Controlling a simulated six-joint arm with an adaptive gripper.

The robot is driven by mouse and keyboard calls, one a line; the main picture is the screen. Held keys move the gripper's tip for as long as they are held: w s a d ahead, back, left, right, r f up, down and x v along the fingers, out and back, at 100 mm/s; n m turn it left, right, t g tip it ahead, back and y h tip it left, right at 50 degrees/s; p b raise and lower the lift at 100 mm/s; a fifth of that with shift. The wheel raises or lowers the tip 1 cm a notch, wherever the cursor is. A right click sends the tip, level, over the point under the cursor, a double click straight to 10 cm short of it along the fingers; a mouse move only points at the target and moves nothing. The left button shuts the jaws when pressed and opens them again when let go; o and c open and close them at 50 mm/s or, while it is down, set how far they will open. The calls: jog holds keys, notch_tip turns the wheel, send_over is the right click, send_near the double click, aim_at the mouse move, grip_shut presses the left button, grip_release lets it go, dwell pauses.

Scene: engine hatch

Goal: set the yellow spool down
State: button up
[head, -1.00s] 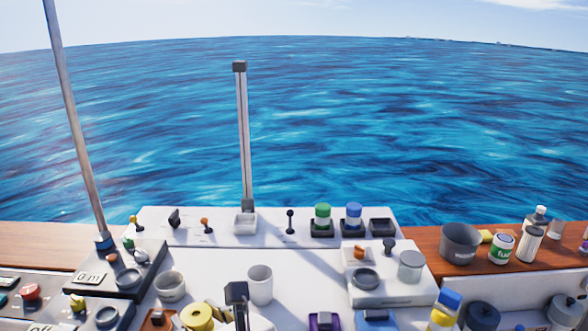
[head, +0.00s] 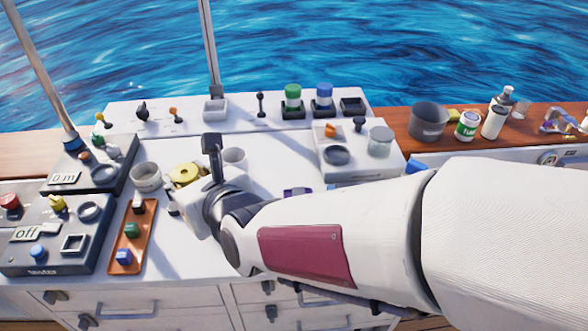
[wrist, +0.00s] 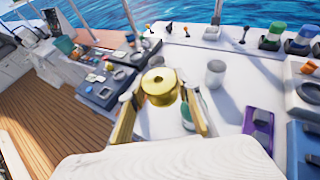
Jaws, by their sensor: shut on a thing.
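The yellow spool (head: 185,173) shows in the head view just beyond my wrist, above the white worktop (head: 268,172). In the head view my arm and wrist hide most of the fingers. I cannot tell whether the spool's underside touches the worktop.
A grey cup (head: 145,178) stands left of the spool, and a white cup (head: 235,160) stands close on its right. An orange tray (head: 122,237) with small blocks lies nearer, at left. A purple thing (wrist: 258,128) and a partly hidden green thing (wrist: 187,118) are nearby.

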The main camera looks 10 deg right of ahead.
jog(key=w+d+f+m+t+h, duration=0.1)
jog(key=w+d+f+m+h, duration=0.1)
jog(key=w+d, duration=0.35)
jog(key=w+d+f+m+t+h, duration=0.1)
jog(key=w+d+f+m+h, duration=0.15)
jog(key=w, duration=0.65)
jog(key=m+h, duration=0.5)
jog(key=h, duration=0.1)
send_over(295, 177)
notch_tip(295, 177, down, 8)
jog(key=shift+r, duration=0.2)
jog(key=shift+f, duration=3.1)
jog(key=shift+f, duration=1.9)
jog(key=shift+f, duration=0.6)
